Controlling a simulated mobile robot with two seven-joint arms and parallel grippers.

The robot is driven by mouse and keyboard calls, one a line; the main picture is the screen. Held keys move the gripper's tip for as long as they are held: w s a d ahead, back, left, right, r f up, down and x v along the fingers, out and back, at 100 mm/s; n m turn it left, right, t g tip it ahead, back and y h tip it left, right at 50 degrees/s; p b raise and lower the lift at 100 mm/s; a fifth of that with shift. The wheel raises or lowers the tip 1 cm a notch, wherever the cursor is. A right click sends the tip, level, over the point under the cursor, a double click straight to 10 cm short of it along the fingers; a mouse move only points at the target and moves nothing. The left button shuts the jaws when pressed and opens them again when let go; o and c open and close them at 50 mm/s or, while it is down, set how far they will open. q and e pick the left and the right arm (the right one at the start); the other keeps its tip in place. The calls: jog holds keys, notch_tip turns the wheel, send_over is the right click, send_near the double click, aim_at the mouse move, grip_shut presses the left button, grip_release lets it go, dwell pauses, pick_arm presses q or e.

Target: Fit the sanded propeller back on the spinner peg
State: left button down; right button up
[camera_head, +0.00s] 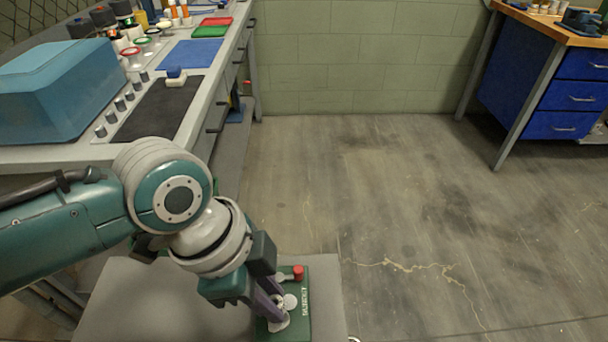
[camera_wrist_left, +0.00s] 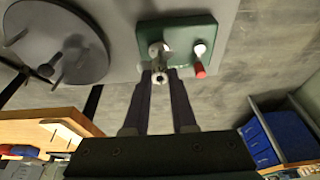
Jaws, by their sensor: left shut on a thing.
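A green block (camera_head: 303,310) with white lettering, a red knob (camera_head: 298,272) and pale metal fittings lies on a grey surface. It also shows in the left wrist view (camera_wrist_left: 182,30), with the red knob (camera_wrist_left: 200,71) at its right. My left gripper (camera_head: 275,312) reaches down over the block's near-left part and is shut on a small pale metal piece (camera_wrist_left: 157,66), apparently the propeller. The piece overlaps a pale round fitting on the block in the left wrist view. The spinner peg is not clearly distinguishable, and I cannot tell whether the piece touches it. My right gripper is out of view.
A long bench at the left carries a blue translucent box (camera_head: 60,82), a dark mat (camera_head: 160,108), a blue mat (camera_head: 192,53) and several jars. A blue drawer bench (camera_head: 567,95) stands at the back right. Open concrete floor (camera_head: 420,210) lies between the benches.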

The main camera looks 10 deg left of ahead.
pick_arm(q)
jog(key=shift+f, duration=0.4)
jog(key=shift+f+b, duration=0.35)
jog(key=shift+b, duration=0.2)
jog(key=shift+f+b, duration=0.3)
jog(key=shift+f, duration=0.25)
dwell(0.4)
jog(key=c, duration=0.7)
grip_release()
jog(key=shift+o, duration=0.2)
jog(key=shift+r, duration=0.15)
jog(key=w+d+p+v, duration=0.1)
jog(key=p+v, duration=0.7)
jog(key=v, duration=0.5)
jog(key=shift+s+r, duration=0.35)
jog(key=shift+r, duration=0.1)
